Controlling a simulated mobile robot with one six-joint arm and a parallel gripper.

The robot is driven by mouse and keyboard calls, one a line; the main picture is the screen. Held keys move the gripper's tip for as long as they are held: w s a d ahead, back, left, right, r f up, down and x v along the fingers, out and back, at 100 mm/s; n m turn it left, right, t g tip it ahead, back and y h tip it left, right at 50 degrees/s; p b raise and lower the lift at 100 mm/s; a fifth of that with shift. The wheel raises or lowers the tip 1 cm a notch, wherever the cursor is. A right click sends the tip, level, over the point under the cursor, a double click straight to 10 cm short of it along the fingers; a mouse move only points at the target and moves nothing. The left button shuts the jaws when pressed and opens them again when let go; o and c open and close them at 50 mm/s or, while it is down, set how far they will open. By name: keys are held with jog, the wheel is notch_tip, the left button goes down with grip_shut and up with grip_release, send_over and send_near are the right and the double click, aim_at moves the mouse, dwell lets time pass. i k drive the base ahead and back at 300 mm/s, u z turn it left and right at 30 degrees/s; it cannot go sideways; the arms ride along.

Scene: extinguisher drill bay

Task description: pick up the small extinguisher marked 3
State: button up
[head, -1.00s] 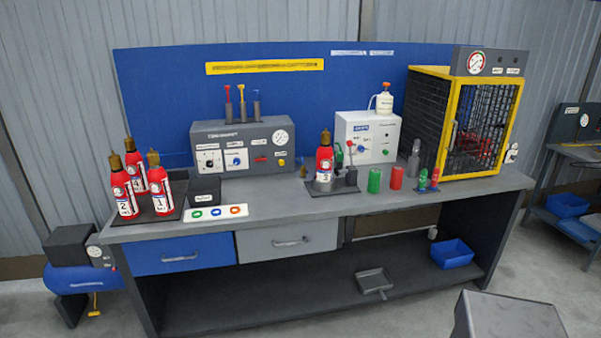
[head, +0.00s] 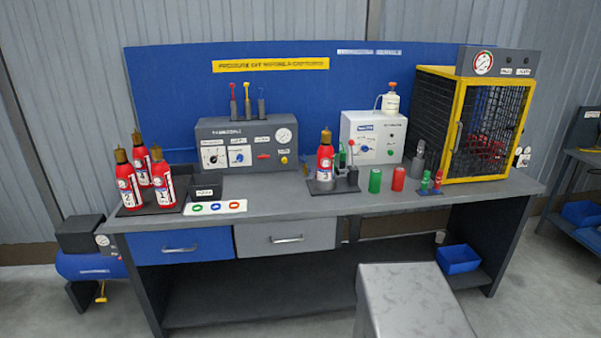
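Several small red extinguishers with brass tops show in the head view. A group stands in a dark tray (head: 150,209) at the bench's left end. Its front left bottle (head: 127,181) is marked 2 and its front right bottle (head: 162,182) is marked 1. A rear bottle (head: 141,162) is partly hidden, its mark unclear. Another extinguisher (head: 325,158) stands upright in a grey holder (head: 322,186) near the bench's middle. Its label is too small to read surely, but looked like 3 a second ago. My gripper is not in view.
The bench (head: 300,206) also carries a grey test box (head: 248,144), a white box (head: 372,137), green (head: 375,181) and red (head: 398,179) cylinders, and a yellow-framed cage (head: 472,122). A grey block (head: 415,300) stands in front, possibly mine. Floor shows at left.

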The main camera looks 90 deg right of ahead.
aim_at(325, 154)
jog(key=u, duration=0.65)
jog(key=k, duration=2.6)
jog(key=z, duration=0.4)
